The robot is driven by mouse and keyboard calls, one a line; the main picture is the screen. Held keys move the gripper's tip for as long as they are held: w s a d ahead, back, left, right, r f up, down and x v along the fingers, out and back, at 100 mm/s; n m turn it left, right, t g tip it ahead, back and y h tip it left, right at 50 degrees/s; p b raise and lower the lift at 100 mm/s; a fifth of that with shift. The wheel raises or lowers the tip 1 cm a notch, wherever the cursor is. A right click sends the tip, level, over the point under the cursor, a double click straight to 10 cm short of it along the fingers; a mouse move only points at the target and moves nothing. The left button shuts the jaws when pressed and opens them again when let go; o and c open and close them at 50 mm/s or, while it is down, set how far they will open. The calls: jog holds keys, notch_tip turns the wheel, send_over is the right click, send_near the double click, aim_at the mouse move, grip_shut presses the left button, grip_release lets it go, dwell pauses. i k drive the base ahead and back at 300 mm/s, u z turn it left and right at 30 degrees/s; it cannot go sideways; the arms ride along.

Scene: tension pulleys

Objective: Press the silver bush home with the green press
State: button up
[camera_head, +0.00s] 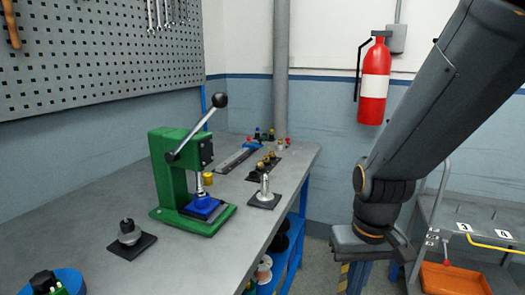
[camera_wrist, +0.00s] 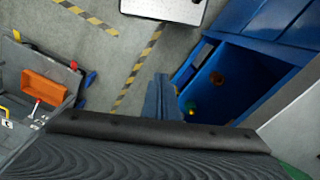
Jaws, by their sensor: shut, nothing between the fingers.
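The green press (camera_head: 172,175) stands on the grey bench, its lever raised and ending in a black ball (camera_head: 220,100). A blue block (camera_head: 203,205) sits on its base below the ram. A small silver piece (camera_head: 200,188) shows just above the block; I cannot tell whether it is the silver bush or the ram's end. My gripper (camera_head: 358,277) hangs off the bench's right side, well away from the press. Its blue fingers (camera_wrist: 162,97) are together and empty in the wrist view. The press is not clearly in the wrist view.
A silver post (camera_head: 264,186) on a dark plate stands right of the press; a grey knobbed part (camera_head: 129,231) on another plate stands front left. A yellow cylinder (camera_head: 209,180) is behind the press. Small parts crowd the bench's far end. A cart with an orange bin (camera_head: 452,279) is at right.

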aim_at(219, 100)
jog(key=u, duration=0.05)
jog(key=k, duration=0.5)
jog(key=z, duration=1.55)
jog(key=i, duration=1.05)
jog(key=u, duration=3.15)
